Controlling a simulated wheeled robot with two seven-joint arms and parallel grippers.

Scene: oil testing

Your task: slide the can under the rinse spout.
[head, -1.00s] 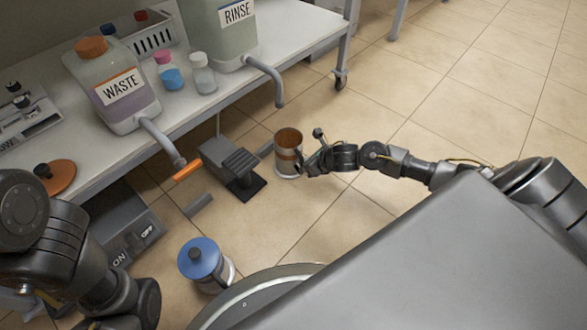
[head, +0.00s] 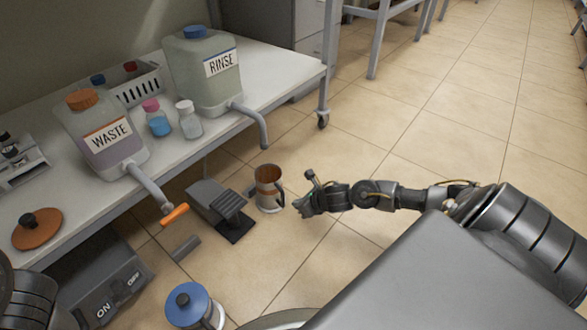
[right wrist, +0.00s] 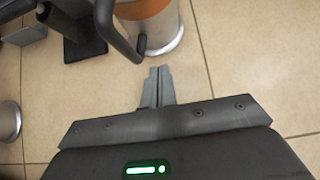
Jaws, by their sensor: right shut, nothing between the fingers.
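The can (head: 268,190) stands upright on the floor, open at the top, with a copper-brown band and a dark handle. In the head view it appears just below the end of the rinse spout (head: 262,128); whether it is directly under it I cannot tell. My right gripper (head: 299,207) is shut and empty, low beside the can's handle side. In the right wrist view my shut fingertips (right wrist: 158,76) point at the can (right wrist: 155,28), with a small gap to the handle (right wrist: 120,32). My left gripper is out of view.
A black foot pedal (head: 228,205) stands left of the can. The rinse jug (head: 205,85) and waste jug (head: 105,140) sit on the bench. A blue-lidded pot (head: 190,303) and a grey ON/OFF unit (head: 110,285) are nearer. Floor on the right is clear.

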